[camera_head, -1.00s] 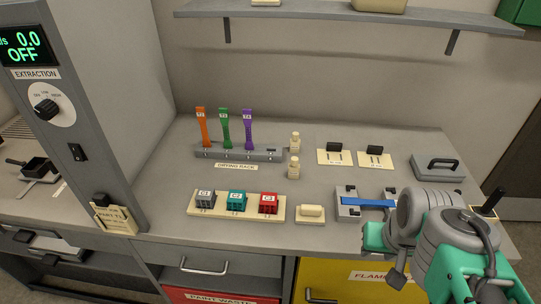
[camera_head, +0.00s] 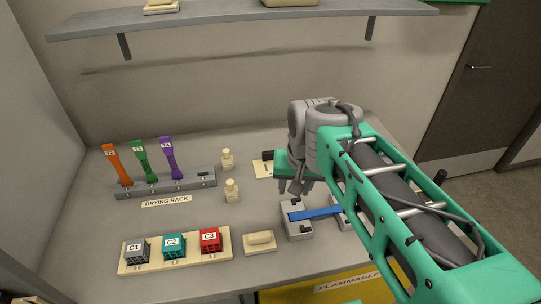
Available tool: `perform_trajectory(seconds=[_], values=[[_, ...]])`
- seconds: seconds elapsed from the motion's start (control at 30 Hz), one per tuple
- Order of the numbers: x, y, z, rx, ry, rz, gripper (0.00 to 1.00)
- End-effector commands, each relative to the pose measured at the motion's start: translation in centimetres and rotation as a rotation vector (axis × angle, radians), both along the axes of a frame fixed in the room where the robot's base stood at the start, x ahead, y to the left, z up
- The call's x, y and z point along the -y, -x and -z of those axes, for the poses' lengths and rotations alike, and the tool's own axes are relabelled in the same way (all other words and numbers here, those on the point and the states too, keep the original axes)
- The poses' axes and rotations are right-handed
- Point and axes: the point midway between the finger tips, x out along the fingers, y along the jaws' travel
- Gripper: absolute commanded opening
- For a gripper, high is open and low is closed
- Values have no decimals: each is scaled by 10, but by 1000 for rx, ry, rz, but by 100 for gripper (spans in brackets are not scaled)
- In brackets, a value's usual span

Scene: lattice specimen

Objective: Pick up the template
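No object in view is clearly labelled as the template. A blue strip (camera_head: 316,213) lies across a grey fixture (camera_head: 296,225) on the counter; the fixture's right part is partly hidden by my arm. A cream card (camera_head: 263,171) with a black block (camera_head: 267,155) shows just left of my gripper, partly covered. My gripper (camera_head: 293,187) points down over the counter behind the fixture, beyond the blue strip. Its fingers are small and dark, and I cannot tell their gap or see anything held. The grey plate with a black handle, seen earlier at the right, is hidden now.
A drying rack (camera_head: 200,184) holds orange, green and purple upright pieces at the left. Two small bottles (camera_head: 232,191) stand beside it. A cream tray (camera_head: 190,258) carries grey, teal and red blocks. A cream block (camera_head: 260,239) lies near the front edge. A shelf (camera_head: 250,25) hangs above.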

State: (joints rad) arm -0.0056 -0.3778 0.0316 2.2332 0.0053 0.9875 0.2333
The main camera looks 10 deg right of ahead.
Motion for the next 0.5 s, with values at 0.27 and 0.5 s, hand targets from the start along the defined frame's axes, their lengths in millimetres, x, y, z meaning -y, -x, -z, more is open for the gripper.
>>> perform_trajectory(seconds=[0.27,0.5], values=[[-3,-160,-20,-125,-118,567,41],[1,-262,37,-205,-167,1063,41]])
